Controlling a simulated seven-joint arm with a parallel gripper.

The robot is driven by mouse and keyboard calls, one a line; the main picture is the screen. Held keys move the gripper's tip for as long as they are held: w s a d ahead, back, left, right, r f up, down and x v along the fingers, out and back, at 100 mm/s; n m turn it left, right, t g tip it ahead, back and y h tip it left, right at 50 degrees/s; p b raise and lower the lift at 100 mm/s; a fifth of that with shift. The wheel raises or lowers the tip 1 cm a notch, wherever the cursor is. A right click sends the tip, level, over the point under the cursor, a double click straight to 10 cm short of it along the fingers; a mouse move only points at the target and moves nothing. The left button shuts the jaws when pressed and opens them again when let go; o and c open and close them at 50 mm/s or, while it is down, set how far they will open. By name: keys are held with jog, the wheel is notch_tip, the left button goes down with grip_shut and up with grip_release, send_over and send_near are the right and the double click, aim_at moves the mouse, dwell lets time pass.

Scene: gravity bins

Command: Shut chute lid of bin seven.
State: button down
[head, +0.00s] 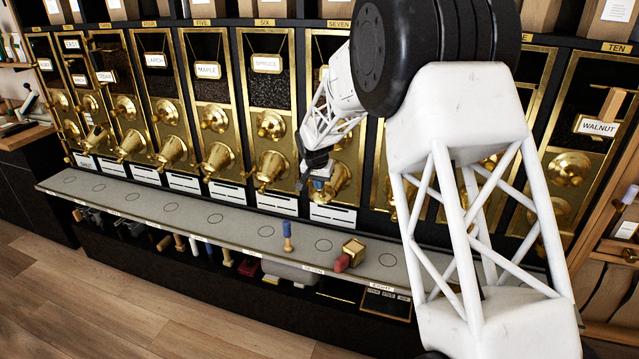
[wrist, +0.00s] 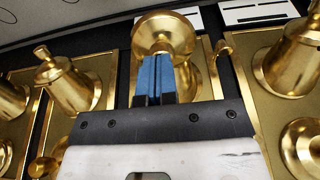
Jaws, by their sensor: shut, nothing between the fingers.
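The SEVEN label (head: 339,24) sits above a brass panel largely covered by my arm in the head view. Low on that panel is bin seven's brass chute (head: 340,183). My gripper (head: 319,184) is at the chute's left side in that view. In the wrist view the blue fingers (wrist: 156,62) are together and empty, overlapping the chute's body. A round brass disc (wrist: 163,34), at the chute's mouth end, shows just beyond the fingertips. I cannot tell whether the fingers touch it or whether the lid is fully closed.
Neighbouring brass chutes stand close on the left (wrist: 62,85) and right (wrist: 295,60) in the wrist view. A small brass hook (wrist: 224,50) is beside the centre chute.

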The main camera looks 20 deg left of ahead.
aim_at(319, 202)
jog(key=shift+s+f+t, duration=0.3)
jog(key=shift+f+t, duration=0.05)
jog(key=shift+t, duration=0.15)
jog(key=shift+s+f+t, duration=0.35)
jog(key=shift+f+t, duration=0.45)
jog(key=shift+t, duration=0.15)
jog(key=shift+s+f+t, duration=0.35)
jog(key=shift+f+t, duration=0.45)
jog(key=shift+t, duration=0.15)
jog(key=shift+s+f+t, duration=0.1)
jog(key=shift+f+t, duration=1.05)
jog(key=shift+t, duration=0.15)
jog(key=w+f+t, duration=0.2)
jog(key=w+f, duration=0.1)
jog(key=f, duration=0.4)
jog(key=shift+w+f+t, duration=0.35)
jog(key=shift+w+t, duration=0.05)
jog(key=shift+r, duration=0.15)
